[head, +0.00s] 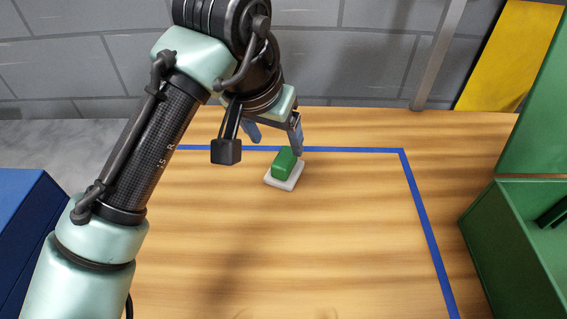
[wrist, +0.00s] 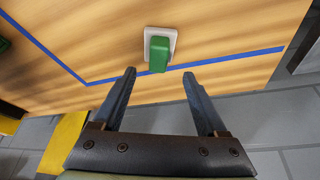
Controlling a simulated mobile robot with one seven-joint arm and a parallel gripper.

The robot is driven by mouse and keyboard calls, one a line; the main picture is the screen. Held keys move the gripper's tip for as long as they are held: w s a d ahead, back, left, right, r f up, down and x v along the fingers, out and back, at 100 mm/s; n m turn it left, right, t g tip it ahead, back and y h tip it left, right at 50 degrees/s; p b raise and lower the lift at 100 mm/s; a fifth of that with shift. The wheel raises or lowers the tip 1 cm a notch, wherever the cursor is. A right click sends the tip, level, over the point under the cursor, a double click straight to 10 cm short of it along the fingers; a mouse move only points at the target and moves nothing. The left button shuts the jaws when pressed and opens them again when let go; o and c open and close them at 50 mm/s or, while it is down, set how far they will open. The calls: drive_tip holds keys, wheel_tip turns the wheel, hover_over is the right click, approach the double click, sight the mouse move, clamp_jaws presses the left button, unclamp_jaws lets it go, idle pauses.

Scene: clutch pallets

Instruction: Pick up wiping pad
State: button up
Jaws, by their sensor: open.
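The wiping pad (head: 285,168) has a green block handle on a white base and lies flat on the wooden table, inside the blue tape outline. It also shows in the wrist view (wrist: 160,50), ahead of the fingertips and roughly centred between them. My gripper (head: 275,140) is open and empty, above the table and just behind the pad in the head view. In the wrist view my gripper (wrist: 158,84) has both fingers spread apart, with clear space between them. I see no contact between the fingers and the pad.
Blue tape (head: 420,200) marks an area on the wooden table (head: 350,250). A green open box (head: 510,250) stands at right and a blue box (head: 30,240) at left. A grey block wall and a yellow panel (head: 510,55) are behind. The table around the pad is clear.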

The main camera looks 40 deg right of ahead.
sight(285, 157)
drive_tip(key=b+x, duration=0.1)
drive_tip(key=x, duration=0.7)
drive_tip(key=shift+d+f, duration=0.2)
clamp_jaws()
